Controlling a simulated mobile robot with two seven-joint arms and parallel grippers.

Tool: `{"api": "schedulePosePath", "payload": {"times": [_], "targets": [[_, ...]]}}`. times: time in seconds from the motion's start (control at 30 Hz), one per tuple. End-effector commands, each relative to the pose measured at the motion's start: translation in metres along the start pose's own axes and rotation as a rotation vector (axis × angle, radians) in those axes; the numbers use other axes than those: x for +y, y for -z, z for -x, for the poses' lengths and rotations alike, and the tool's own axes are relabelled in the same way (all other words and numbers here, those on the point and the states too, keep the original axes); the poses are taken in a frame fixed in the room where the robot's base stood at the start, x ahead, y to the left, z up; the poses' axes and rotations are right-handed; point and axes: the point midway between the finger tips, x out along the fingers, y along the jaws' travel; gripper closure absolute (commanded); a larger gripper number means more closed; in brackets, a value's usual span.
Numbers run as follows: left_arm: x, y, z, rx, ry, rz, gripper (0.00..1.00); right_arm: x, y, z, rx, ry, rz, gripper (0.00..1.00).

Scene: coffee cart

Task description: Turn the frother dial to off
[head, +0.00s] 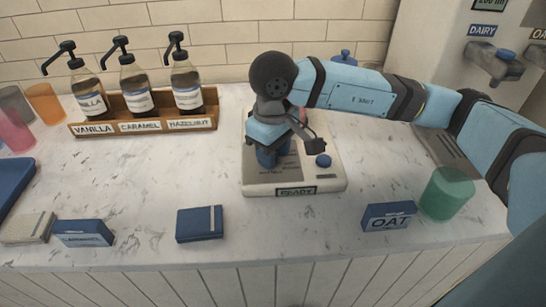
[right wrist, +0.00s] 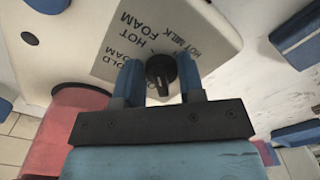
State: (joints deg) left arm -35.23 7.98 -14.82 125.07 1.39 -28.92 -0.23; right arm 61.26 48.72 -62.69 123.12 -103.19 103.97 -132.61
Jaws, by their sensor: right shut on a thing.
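The frother (head: 252,188) is a cream box on the counter with a grey label plate and a lit READY display (head: 296,191). Its black dial (right wrist: 160,70) shows in the right wrist view, with a pale pointer mark toward the bottom of the picture. My right gripper (head: 268,160) points down over the plate. Its blue fingers (right wrist: 160,80) are shut on the dial from both sides. In the head view the gripper hides the dial. My left gripper is out of view.
A blue knob (head: 323,160) is at the frother's right. A reddish cylinder (right wrist: 75,115) stands close beside it. Syrup bottles (head: 137,88) stand in a wooden rack at left. An OAT box (head: 389,217) and green cup (head: 446,194) are at right. The front counter is mostly clear.

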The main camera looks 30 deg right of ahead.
Motion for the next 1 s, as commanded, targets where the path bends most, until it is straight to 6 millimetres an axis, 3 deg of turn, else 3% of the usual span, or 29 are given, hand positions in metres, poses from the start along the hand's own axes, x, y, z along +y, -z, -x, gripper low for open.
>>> {"api": "schedulePosePath", "payload": {"times": [0.43, 0.47, 0.53, 1.0], "targets": [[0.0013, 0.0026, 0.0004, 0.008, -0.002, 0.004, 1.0, 0.0002, 0.0002, 0.0006, 0.001, 0.0, 0.009, 0.88], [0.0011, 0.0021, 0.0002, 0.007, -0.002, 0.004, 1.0, 0.0002, 0.0002, 0.0006, 0.001, 0.0, 0.009, 0.59], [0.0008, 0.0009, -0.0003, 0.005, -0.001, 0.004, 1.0, 0.0002, 0.0002, 0.0006, 0.001, 0.0, 0.009, 0.43], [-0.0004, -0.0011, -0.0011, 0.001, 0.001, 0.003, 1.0, 0.0001, 0.0001, 0.0002, 0.0, 0.0, 0.009, 0.43]]}}
